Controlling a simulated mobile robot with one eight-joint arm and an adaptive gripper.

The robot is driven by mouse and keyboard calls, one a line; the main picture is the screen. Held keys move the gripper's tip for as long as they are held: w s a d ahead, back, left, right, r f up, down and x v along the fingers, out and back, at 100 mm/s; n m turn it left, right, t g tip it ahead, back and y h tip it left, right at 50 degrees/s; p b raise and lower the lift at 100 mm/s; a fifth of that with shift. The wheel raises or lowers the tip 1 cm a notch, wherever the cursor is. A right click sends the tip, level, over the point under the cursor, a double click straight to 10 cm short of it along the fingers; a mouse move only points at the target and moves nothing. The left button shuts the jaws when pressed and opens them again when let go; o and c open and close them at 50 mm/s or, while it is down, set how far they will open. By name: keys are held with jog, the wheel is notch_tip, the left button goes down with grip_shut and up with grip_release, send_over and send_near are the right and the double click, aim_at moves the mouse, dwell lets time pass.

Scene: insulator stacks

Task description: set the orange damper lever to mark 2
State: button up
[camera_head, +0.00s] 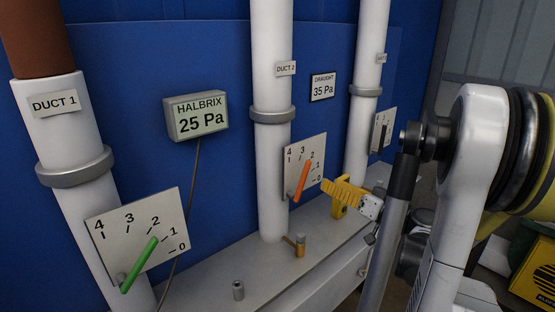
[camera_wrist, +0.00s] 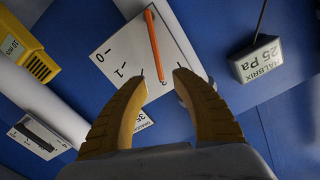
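The orange damper lever (camera_head: 302,182) is on a white scale plate (camera_head: 318,150) marked 0 to 4, on the DUCT 2 pipe (camera_head: 270,180). In the head view its tip points close to mark 2. My gripper (camera_head: 325,184) has yellow fingers and is just right of the plate. In the wrist view my gripper (camera_wrist: 161,77) is open and empty. There the orange lever (camera_wrist: 153,45) lies beyond the fingers, its tip in line with the gap between them. My left finger partly covers the scale there, so the exact reading is unclear. No contact shows.
A green lever (camera_head: 139,264) stands on the DUCT 1 plate at left. A third pipe (camera_head: 362,130) with its own plate is behind my gripper. A grey ledge (camera_head: 215,278) below carries short pegs. A HALBRIX display (camera_head: 196,117) reads 25 Pa; a DRAUGHT sign (camera_head: 322,87) reads 35 Pa.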

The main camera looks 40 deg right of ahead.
aim_at(308, 171)
jog(key=w, duration=1)
jog(key=shift+w+a+r, duration=0.1)
jog(key=shift+w+a, duration=0.1)
jog(key=shift+w, duration=0.05)
grip_shut()
